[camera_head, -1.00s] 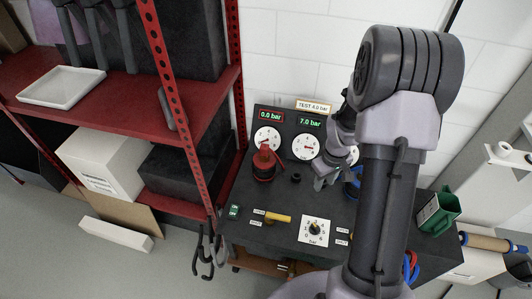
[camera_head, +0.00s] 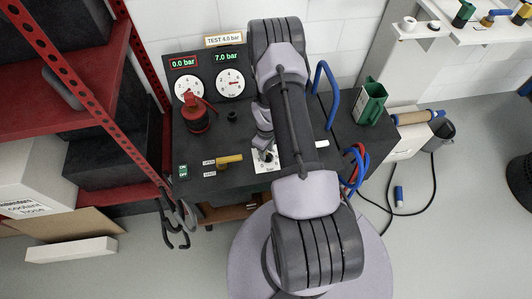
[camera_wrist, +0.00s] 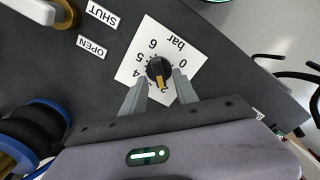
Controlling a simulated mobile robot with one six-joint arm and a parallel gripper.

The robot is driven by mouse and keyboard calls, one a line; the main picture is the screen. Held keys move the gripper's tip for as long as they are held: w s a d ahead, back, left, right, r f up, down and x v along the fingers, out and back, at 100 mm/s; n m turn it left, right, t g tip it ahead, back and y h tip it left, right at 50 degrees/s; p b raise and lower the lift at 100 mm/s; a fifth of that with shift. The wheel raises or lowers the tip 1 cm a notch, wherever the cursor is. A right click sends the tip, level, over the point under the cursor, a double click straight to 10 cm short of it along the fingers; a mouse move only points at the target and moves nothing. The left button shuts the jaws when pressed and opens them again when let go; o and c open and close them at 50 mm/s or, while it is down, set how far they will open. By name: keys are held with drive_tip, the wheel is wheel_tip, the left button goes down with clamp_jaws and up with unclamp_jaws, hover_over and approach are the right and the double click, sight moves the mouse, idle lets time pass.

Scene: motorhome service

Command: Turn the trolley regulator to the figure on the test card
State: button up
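The regulator is a black knob with a yellow pointer (camera_wrist: 158,69) on a white bar dial (camera_wrist: 137,73). In the wrist view the pointer aims down, between my fingers; 0, 5 and 6 are readable, and lower figures are partly hidden. My gripper (camera_wrist: 161,76) is open, its fingertips on either side of the knob with gaps visible; contact cannot be told. The dial (camera_head: 262,166) is partly covered by my arm in the head view. The test card (camera_head: 225,40) reads TEST 4.0 bar.
A blue handle (camera_head: 326,92) and green holder (camera_head: 370,104) are at right. A red shelf rack (camera_head: 142,70) stands left.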

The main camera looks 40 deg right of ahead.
drive_tip(key=shift+f, duration=0.15)
drive_tip(key=shift+c, duration=0.2)
clamp_jaws()
